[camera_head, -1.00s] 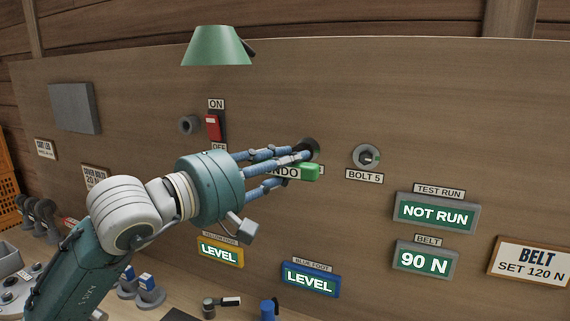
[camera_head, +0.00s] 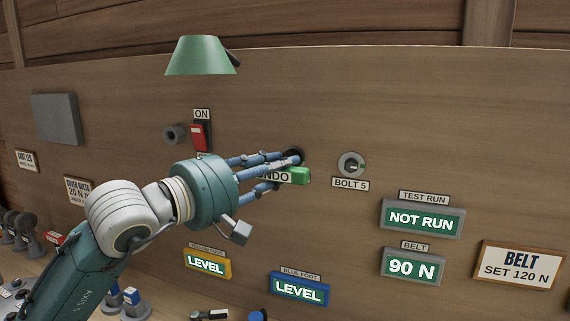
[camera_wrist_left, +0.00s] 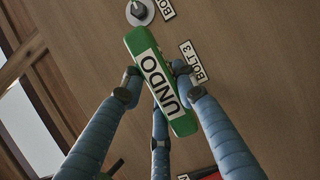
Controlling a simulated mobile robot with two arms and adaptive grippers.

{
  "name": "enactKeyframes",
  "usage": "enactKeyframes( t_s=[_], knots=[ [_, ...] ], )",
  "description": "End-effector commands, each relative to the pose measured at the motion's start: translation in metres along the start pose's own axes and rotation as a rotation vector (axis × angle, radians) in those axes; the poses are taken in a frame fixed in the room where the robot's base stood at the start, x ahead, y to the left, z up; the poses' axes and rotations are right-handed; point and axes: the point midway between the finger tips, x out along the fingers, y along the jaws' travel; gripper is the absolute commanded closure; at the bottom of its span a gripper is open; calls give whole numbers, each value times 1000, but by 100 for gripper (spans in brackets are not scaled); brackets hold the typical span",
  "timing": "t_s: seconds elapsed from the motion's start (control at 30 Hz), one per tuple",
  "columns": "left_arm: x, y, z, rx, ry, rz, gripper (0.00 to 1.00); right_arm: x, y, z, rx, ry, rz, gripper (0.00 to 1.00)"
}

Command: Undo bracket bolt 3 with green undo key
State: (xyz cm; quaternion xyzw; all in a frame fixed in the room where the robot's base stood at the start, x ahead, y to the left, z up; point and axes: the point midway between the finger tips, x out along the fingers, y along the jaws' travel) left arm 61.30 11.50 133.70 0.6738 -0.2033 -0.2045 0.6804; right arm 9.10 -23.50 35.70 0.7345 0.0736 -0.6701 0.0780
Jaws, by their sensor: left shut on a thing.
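My left gripper (camera_head: 285,172) is at the wooden panel with its blue fingers shut on the green undo key (camera_head: 301,176). In the left wrist view the key (camera_wrist_left: 133,50) lies between the fingers of the gripper (camera_wrist_left: 155,83), its white UNDO label facing the camera. The BOLT 3 label (camera_wrist_left: 193,62) shows on the panel right beside the key. A dark round part (camera_head: 293,155) shows just above the fingers in the head view. The bolt 3 head itself is hidden behind the key and fingers, so I cannot tell whether the key is seated on it.
Bolt 5 (camera_head: 351,164) is to the right of the key. A red switch (camera_head: 198,137) and a green lamp shade (camera_head: 201,56) are at upper left. Signs read NOT RUN (camera_head: 422,219), 90 N (camera_head: 412,266), and LEVEL on yellow (camera_head: 207,264) and blue (camera_head: 298,289) frames. Small items stand on the bench below.

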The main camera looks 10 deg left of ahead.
Motion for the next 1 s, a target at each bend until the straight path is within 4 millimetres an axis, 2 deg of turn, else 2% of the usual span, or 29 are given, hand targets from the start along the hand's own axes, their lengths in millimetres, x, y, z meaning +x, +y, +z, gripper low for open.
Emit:
enactKeyframes(
  t_s=[1.0],
  knots=[
    [-1, -2, -2, -275, -1, 118, 100, 52, -1, 5, 0, 0, 0, 60]
  ],
)
